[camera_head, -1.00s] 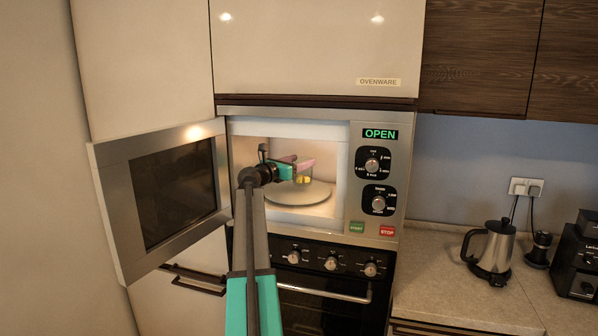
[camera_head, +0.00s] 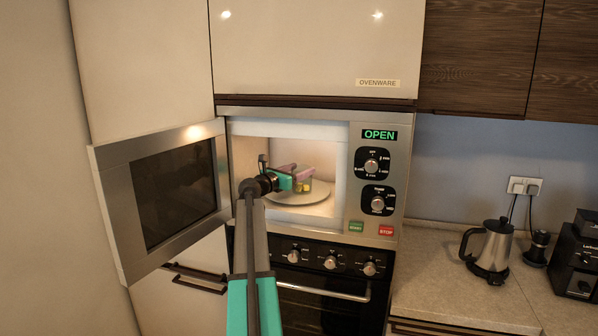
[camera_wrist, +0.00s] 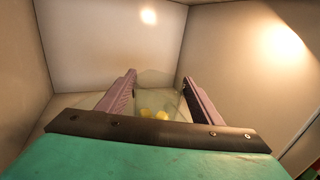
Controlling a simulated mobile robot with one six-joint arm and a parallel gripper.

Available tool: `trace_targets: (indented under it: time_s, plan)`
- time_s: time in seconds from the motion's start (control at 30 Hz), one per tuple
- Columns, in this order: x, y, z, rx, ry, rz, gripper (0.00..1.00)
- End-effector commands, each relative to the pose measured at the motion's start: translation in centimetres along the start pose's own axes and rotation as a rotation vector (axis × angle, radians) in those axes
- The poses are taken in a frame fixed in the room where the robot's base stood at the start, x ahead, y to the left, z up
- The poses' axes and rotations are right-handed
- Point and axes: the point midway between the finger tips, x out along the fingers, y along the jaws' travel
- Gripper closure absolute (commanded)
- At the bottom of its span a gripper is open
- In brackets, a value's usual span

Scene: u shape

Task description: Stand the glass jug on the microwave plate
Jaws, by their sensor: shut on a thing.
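The glass jug (camera_head: 307,185) is clear, with something yellow in its lower part. It is inside the open microwave, over the round, pale microwave plate (camera_head: 318,194). My gripper (camera_head: 298,174) reaches in from the front left and is shut on the jug, one pink finger on each side. In the wrist view, the jug (camera_wrist: 155,78) shows faintly between the fingers, with yellow pieces at its bottom. The jug looks upright and low over the plate. I cannot tell whether its base touches the plate. My gripper hides part of the jug and plate.
The microwave door (camera_head: 170,198) is swung open to the left of my arm. The control panel (camera_head: 377,185) borders the opening on the right. An oven (camera_head: 325,290) is below. A kettle (camera_head: 490,248) stands on the right counter, away from the arm.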

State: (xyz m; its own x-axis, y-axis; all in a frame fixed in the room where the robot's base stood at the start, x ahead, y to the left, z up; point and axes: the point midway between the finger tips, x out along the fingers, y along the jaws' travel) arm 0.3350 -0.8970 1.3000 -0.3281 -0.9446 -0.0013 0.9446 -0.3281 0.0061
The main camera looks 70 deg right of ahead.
Motion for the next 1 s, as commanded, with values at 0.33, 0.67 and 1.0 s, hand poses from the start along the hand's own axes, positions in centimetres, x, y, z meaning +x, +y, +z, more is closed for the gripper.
trace_targets:
  time_s: [0.33,0.67,1.0]
  plan:
    - [0.0,0.1,-0.2,0.0,0.0,0.001,0.22]
    - [-0.1,0.1,0.1,0.0,0.0,0.001,0.22]
    - [-3.5,0.0,-0.3,0.0,0.0,0.002,0.22]
